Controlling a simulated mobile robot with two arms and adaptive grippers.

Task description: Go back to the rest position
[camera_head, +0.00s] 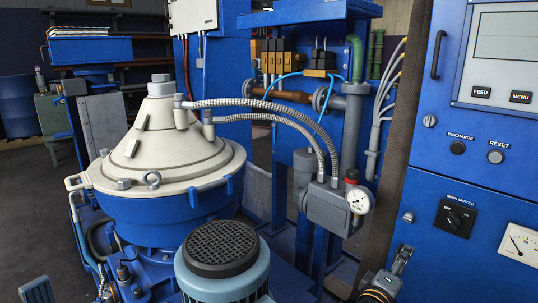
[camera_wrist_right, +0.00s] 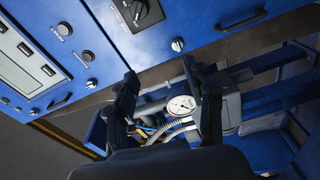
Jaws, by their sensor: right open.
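My right gripper (camera_head: 400,262) is low at the right of the head view, in front of the lower left side of the blue control cabinet (camera_head: 455,150). In the right wrist view its two dark fingers (camera_wrist_right: 160,76) stand apart with nothing between them. The gauge and hoses show behind that gap, beyond the fingers. A grey pad (camera_head: 37,290) at the lower left edge of the head view looks like a fingertip of my left gripper. Its jaws are cut off, so I cannot tell their state.
The separator bowl (camera_head: 160,160) with its cream cover stands at left, a motor with a black grille (camera_head: 220,246) in front. Grey hoses run to a block with a pressure gauge (camera_head: 359,200). The cabinet's main switch (camera_head: 455,217) is close to my right gripper.

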